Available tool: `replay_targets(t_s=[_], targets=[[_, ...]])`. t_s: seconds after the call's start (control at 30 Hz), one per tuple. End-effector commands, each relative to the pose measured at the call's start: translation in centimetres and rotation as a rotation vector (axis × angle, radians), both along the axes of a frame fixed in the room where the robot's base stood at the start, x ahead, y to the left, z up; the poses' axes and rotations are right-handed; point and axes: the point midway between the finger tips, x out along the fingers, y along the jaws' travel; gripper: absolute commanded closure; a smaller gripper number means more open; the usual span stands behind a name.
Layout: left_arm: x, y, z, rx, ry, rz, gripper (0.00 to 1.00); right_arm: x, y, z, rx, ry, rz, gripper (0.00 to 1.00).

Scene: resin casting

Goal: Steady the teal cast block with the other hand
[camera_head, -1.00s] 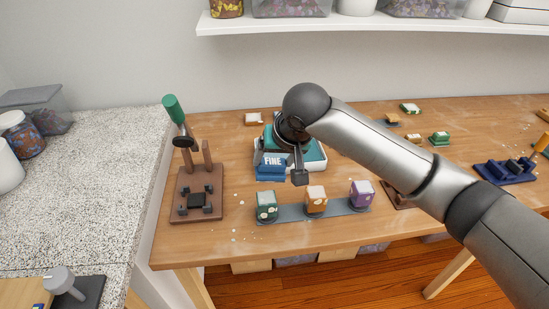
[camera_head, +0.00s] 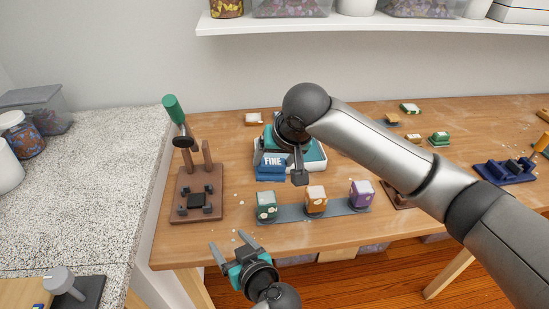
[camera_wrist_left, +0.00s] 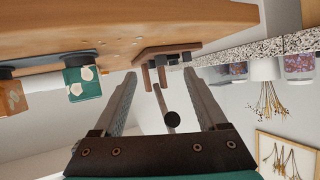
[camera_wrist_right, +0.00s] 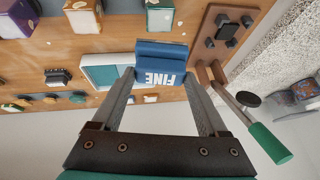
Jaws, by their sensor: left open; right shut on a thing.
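The teal cast block (camera_head: 267,206) with pale spots stands at the left end of a grey strip (camera_head: 335,210), and it also shows in the left wrist view (camera_wrist_left: 82,82). My left gripper (camera_head: 230,249) is open and empty at the table's front edge, below and left of the block and apart from it. My right gripper (camera_wrist_right: 158,84) is shut on a blue block marked FINE (camera_head: 270,167), which also shows in the right wrist view (camera_wrist_right: 160,62). The right arm holds it behind the teal block, near a white tray with a teal inside (camera_head: 315,162).
An orange block (camera_head: 316,200) and a purple block (camera_head: 361,195) stand on the same strip. A brown fixture (camera_head: 180,213) with a green-handled lever (camera_head: 173,108) is at the left. A navy rack (camera_head: 505,174) is at the right. Bare table lies between fixture and strip.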

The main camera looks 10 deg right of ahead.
Motion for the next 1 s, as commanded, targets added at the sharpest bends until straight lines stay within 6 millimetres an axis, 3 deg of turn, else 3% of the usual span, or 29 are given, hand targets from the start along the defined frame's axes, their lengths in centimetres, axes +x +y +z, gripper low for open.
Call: replay_targets(t_s=[0.1, 0.2, 0.33, 0.57, 1.0], targets=[[1.0, -4.2, 1.8, -0.081, -0.069, -0.151, 0.25, 0.0, 0.0, 0.0, 0.0, -0.001, 0.0, 0.68], [1.3, -6.8, 2.2, -0.081, -0.089, -0.278, 0.25, 0.0, 0.0, 0.0, 0.0, -0.001, 0.0, 0.68], [1.2, -8.7, 2.2, -0.073, -0.098, -0.378, 0.25, 0.0, 0.0, 0.0, 0.0, -0.001, 0.0, 0.68], [2.3, -9.4, 1.9, -0.068, -0.102, -0.413, 0.25, 0.0, 0.0, 0.0, 0.0, -0.001, 0.0, 0.68], [7.9, -9.4, -0.2, -0.07, -0.099, -0.407, 0.25, 0.0, 0.0, 0.0, 0.0, -0.001, 0.0, 0.68]])
